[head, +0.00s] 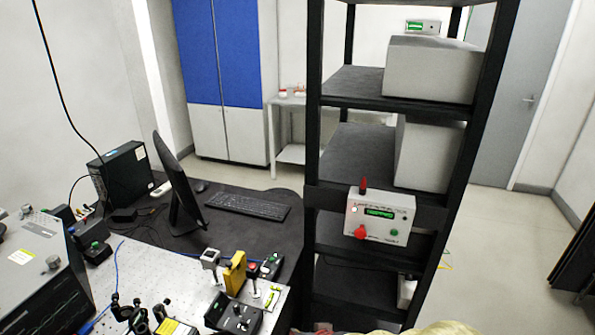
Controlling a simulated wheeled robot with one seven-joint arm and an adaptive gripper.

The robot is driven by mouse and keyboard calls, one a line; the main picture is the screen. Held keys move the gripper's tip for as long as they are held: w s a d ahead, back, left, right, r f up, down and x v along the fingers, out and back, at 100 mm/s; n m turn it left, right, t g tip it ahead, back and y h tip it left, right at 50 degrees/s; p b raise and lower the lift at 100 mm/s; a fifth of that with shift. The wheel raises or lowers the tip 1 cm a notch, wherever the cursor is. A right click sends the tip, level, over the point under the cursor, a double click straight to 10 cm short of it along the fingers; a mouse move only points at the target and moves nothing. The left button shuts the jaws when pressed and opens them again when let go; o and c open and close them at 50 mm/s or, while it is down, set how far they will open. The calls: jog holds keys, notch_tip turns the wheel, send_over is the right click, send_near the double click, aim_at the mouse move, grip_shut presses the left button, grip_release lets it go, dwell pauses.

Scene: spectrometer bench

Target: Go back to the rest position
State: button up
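My gripper is not in the head view, so its opening and anything in it cannot be seen. The optical bench (135,278) fills the lower left, with a large grey instrument box (38,275) on it. Small optics mounts, one of them yellow (235,273), stand near the bench's right end. A control box (379,217) with a green display, a red knob and a green button is on the front of the black rack.
The black shelf rack (313,130) stands upright right of centre, holding grey boxes. A dark desk (250,240) carries a monitor (180,185) and keyboard (247,205). Open floor (510,255) lies right of the rack. A pale yellowish shape at the bottom edge is unclear.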

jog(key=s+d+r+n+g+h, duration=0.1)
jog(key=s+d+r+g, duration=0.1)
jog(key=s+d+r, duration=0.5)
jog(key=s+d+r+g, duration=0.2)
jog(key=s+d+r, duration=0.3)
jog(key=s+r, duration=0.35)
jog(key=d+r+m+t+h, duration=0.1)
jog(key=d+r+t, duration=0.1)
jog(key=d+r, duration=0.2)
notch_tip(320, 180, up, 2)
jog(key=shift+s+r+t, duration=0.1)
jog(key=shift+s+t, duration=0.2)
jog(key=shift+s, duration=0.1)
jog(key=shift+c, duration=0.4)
